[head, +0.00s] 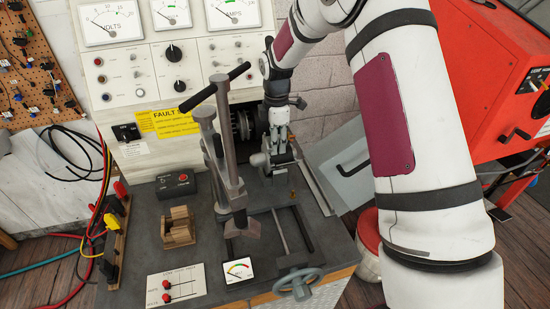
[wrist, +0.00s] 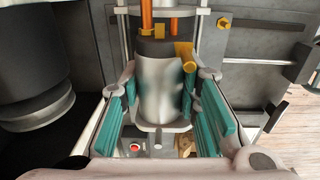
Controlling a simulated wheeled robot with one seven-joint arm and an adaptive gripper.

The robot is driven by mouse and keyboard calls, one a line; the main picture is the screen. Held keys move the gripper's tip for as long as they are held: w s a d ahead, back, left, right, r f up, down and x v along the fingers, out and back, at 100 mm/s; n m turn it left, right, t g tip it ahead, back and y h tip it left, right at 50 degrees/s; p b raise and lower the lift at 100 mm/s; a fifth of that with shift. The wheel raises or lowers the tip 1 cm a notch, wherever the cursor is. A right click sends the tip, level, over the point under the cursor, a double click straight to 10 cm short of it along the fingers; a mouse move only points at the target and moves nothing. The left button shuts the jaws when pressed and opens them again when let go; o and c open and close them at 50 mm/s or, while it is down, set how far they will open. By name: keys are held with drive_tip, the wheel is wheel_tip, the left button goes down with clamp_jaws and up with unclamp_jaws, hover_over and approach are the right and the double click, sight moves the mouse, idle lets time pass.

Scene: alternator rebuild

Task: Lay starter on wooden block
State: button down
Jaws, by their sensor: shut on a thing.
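My gripper (head: 276,163) is at the back of the bench, in front of the meter panel's opening. In the wrist view its teal finger pads (wrist: 163,108) are shut on the starter (wrist: 160,88), a silver cylinder with a dark end cap, orange posts and a brass-coloured stub at its right. In the head view the starter is mostly hidden by my gripper and hard to make out. The wooden block (head: 178,229), a small light-brown cradle, stands on the bench left of and nearer than my gripper. Its top looks empty.
A tall grey clamp post with a T-handle (head: 216,88) stands between the block and my gripper. A black box with a red button (head: 176,184) is behind the block. A handwheel (head: 299,283) and small gauge (head: 239,270) are at the bench front.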

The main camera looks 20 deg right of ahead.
drive_tip(key=shift+w+r, duration=0.1)
drive_tip(key=shift+r, duration=3.15)
idle(0.7)
